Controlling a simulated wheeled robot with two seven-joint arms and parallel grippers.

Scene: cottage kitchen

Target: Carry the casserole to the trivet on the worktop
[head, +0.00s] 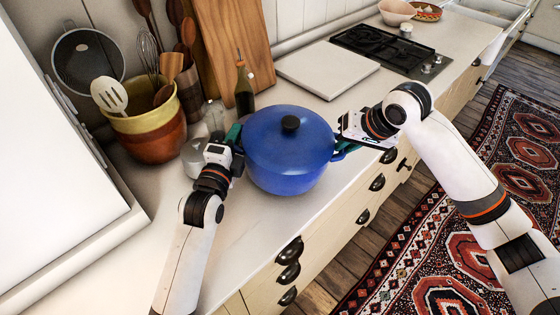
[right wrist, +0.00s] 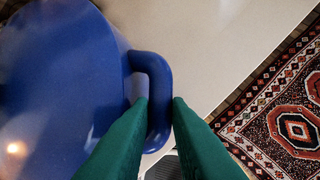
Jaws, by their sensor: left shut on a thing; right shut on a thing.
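The blue casserole (head: 290,160), lidded with a dark knob, is at the worktop's front part in the head view. My left gripper (head: 236,137) is at its left side, shut on its left handle, which is mostly hidden by the gripper. My right gripper (head: 345,147) is shut on the right handle. In the right wrist view, the green fingers (right wrist: 160,115) stand on both sides of the blue handle (right wrist: 155,85). I cannot tell whether the casserole touches the worktop. I cannot make out a trivet for certain; the casserole and arms cover part of the worktop (head: 262,222).
A white board (head: 326,68) lies behind the casserole, with a black hob (head: 385,48) beyond it. A utensil crock (head: 150,130), a dark bottle (head: 244,92) and a metal pot (head: 195,157) stand at the left and back. Drawers with dark handles line the front.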

